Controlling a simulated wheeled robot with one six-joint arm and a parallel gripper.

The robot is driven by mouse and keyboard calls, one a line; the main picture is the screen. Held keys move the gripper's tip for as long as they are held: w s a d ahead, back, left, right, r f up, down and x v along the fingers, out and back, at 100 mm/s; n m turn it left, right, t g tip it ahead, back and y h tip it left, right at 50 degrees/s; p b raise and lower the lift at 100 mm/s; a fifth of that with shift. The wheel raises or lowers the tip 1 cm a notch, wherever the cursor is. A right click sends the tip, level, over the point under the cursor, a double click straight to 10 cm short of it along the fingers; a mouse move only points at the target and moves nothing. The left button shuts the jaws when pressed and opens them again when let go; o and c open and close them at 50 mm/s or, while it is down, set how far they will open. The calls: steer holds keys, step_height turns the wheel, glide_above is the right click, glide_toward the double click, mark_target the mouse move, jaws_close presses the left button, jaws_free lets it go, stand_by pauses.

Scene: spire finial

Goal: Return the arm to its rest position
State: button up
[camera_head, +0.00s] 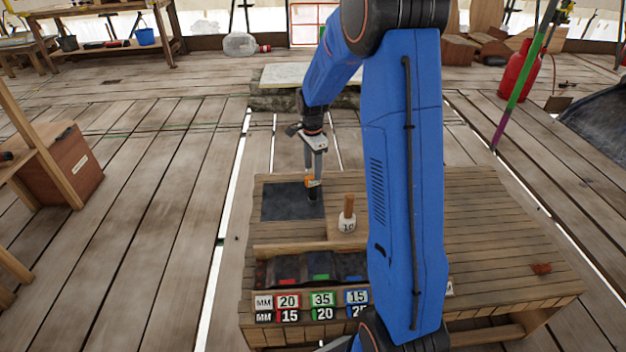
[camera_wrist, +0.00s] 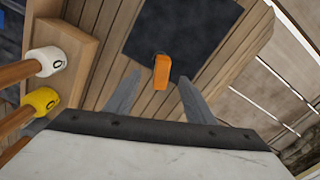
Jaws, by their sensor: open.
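My blue arm reaches over the wooden workbench (camera_head: 480,235), and my gripper (camera_head: 313,190) points down near the dark mat (camera_head: 283,202). In the wrist view my gripper (camera_wrist: 160,82) has its two fingers spread apart. A small orange piece (camera_wrist: 161,72) shows between and beyond the fingertips, at the edge of the dark mat (camera_wrist: 185,30). In the head view the orange piece (camera_head: 312,182) overlaps the fingers. I cannot tell whether they touch it, but the wrist view shows gaps on both sides.
The wrist view also shows a yellow-headed one (camera_wrist: 40,100). A divided tray (camera_head: 290,248) with number labels is at the bench front. A red-brown scrap (camera_head: 541,268) lies at right. My arm hides part of the bench.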

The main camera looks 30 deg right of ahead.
step_height(320, 180, up, 6)
steer(key=shift+r, duration=0.15)
steer(key=s+a+r+n+t, duration=0.1)
steer(key=s+a+r+n, duration=0.3)
steer(key=s+r, duration=0.4)
steer(key=s+a+r+n+t, duration=0.1)
steer(key=s+a+r+n, duration=0.3)
steer(key=s, duration=0.7)
steer(key=s+a+r+n+t, duration=0.1)
steer(key=s+a+n+t, duration=0.1)
steer(key=s+n, duration=0.8)
steer(key=s, duration=0.9)
steer(key=shift+s+a+r+t, duration=0.15)
steer(key=shift+a+t, duration=0.15)
steer(key=shift+t, duration=0.1)
